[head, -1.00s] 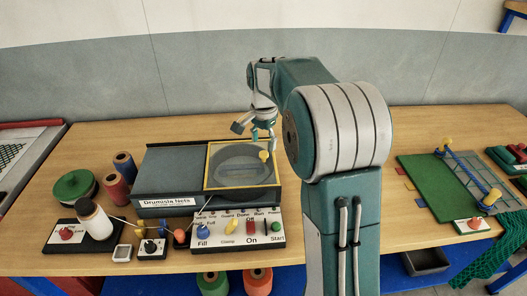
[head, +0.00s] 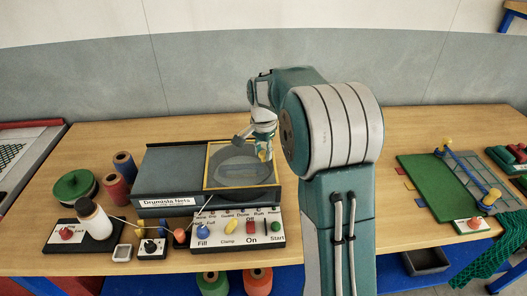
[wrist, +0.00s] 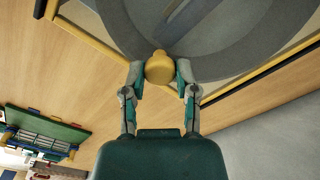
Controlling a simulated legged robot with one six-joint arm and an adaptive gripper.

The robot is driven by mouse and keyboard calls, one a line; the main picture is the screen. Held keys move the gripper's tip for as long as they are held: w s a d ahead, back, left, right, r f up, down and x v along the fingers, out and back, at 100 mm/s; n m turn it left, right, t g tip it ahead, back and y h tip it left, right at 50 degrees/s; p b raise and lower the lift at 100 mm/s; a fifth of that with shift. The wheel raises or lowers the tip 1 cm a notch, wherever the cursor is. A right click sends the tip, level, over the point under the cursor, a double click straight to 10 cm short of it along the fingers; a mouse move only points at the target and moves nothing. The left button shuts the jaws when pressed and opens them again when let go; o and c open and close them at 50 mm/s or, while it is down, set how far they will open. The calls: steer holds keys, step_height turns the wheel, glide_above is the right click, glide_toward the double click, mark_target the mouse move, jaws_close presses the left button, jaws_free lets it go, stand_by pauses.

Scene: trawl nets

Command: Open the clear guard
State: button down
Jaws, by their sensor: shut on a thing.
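The clear guard (head: 222,178) is a see-through panel in a yellow frame. It lies flat over the right part of the grey machine labelled Drumosta Nets (head: 165,201). Through it I see a grey oval recess. A yellow knob (wrist: 159,68) stands on the guard near its right edge. My gripper (wrist: 160,76) is shut on the knob, one finger on each side of it in the wrist view. In the head view my gripper (head: 264,152) is over the guard's right side and mostly hides the knob.
A control panel (head: 240,229) with coloured knobs stands in front of the machine. Thread spools (head: 116,187) stand to the left, with a thread running right. A green board (head: 437,185) with a blue bar lies at the right. The table behind the machine is clear.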

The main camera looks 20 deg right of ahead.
steer(key=w+a, duration=0.2)
steer(key=a, duration=0.4)
steer(key=w+a, duration=0.2)
steer(key=a, duration=0.4)
steer(key=w+a, duration=0.2)
steer(key=a, duration=0.4)
steer(key=shift+f, duration=0.1)
steer(key=shift+c, duration=1.9)
jaws_free()
step_height(320, 180, up, 12)
steer(key=shift+a, duration=0.1)
